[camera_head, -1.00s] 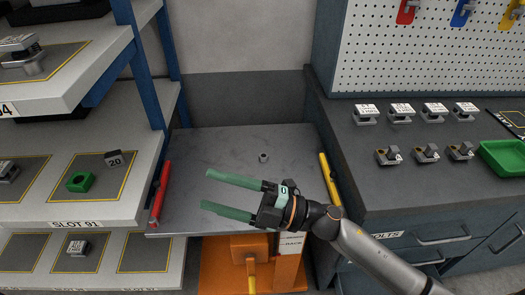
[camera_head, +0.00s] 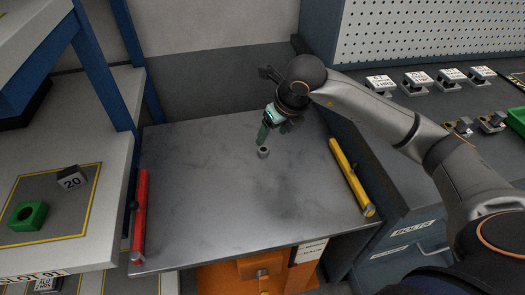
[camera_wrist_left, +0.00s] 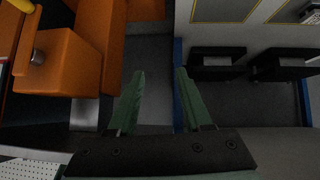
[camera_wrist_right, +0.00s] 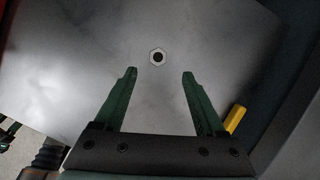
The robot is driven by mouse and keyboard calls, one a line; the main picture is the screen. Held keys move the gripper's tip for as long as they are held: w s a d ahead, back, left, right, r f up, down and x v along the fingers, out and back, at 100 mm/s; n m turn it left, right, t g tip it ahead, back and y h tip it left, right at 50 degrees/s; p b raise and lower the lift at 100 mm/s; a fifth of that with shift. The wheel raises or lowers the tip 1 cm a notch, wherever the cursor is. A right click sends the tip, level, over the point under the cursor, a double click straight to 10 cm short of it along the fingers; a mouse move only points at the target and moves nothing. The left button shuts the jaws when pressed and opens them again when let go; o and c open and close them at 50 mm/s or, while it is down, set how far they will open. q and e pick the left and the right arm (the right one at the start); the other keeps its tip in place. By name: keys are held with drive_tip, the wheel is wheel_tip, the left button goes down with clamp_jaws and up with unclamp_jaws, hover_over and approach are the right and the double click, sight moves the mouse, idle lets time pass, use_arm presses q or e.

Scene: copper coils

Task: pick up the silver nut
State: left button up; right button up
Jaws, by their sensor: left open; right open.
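The silver nut (camera_head: 263,152) lies on the grey metal table top (camera_head: 215,205). In the right wrist view the nut (camera_wrist_right: 158,57) shows as a small hexagonal ring with a dark hole, beyond the fingertips and roughly centred between them. My right gripper (camera_head: 264,138) is open, with its green fingers pointing down just above the nut in the head view. Its open fingers also show in the right wrist view (camera_wrist_right: 160,73), with nothing between them. My left gripper (camera_wrist_left: 159,72) is open and empty in the left wrist view, and is out of the head view.
A red bar (camera_head: 140,215) edges the table's left side and a yellow bar (camera_head: 352,176) its right. A shelf with a green block (camera_head: 27,215) stands left. A bench with several labelled parts (camera_head: 418,80) is at right. The table top is otherwise clear.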

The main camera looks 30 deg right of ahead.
sight(263, 149)
drive_tip(key=x, duration=0.8)
drive_tip(key=shift+w+a+b, duration=0.1)
drive_tip(key=shift+a+b, duration=0.05)
drive_tip(key=shift+b, duration=0.2)
clamp_jaws()
